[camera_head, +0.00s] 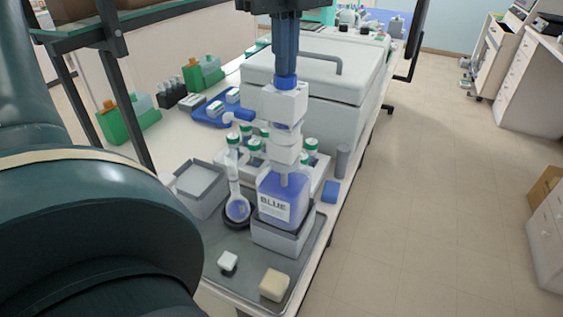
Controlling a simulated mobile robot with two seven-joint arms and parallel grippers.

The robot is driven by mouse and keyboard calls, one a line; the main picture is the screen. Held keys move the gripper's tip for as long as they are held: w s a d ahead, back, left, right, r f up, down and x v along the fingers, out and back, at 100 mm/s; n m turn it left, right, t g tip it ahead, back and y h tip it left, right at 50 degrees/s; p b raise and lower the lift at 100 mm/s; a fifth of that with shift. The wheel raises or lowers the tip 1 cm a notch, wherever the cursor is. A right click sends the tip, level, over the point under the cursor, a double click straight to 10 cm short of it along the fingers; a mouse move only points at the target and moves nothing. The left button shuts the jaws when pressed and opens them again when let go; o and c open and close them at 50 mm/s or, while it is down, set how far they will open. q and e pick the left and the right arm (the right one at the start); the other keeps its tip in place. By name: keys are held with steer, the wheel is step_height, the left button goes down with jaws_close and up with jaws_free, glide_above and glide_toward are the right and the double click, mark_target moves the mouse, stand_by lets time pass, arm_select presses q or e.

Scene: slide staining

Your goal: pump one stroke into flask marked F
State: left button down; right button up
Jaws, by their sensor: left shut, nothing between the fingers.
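A bottle labelled BLUE (283,207) with blue contents stands in a grey open box (283,239) on the tray. A round-bottomed flask (237,208) with blue inside stands just left of the bottle on a dark ring. Its long neck comes up below the spout; no letter F is readable on it. My left gripper (285,80) points down from the top edge, shut and empty, at the top of the pump head. Whether it presses on the pump cannot be told. My right gripper is not in view.
The grey tray (222,278) also holds small pale blocks in front and a grey bin (199,190) at left. A rack with green-capped bottles (310,150) stands behind. A large grey lidded box (318,77) fills the back. Open floor lies right.

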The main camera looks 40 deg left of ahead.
arm_select(q)
steer(key=shift+f, duration=0.15)
steer(key=shift+r+p, duration=2)
steer(key=shift+r, duration=0.65)
steer(key=shift+r+p, duration=1.1)
steer(key=shift+r, duration=1.4)
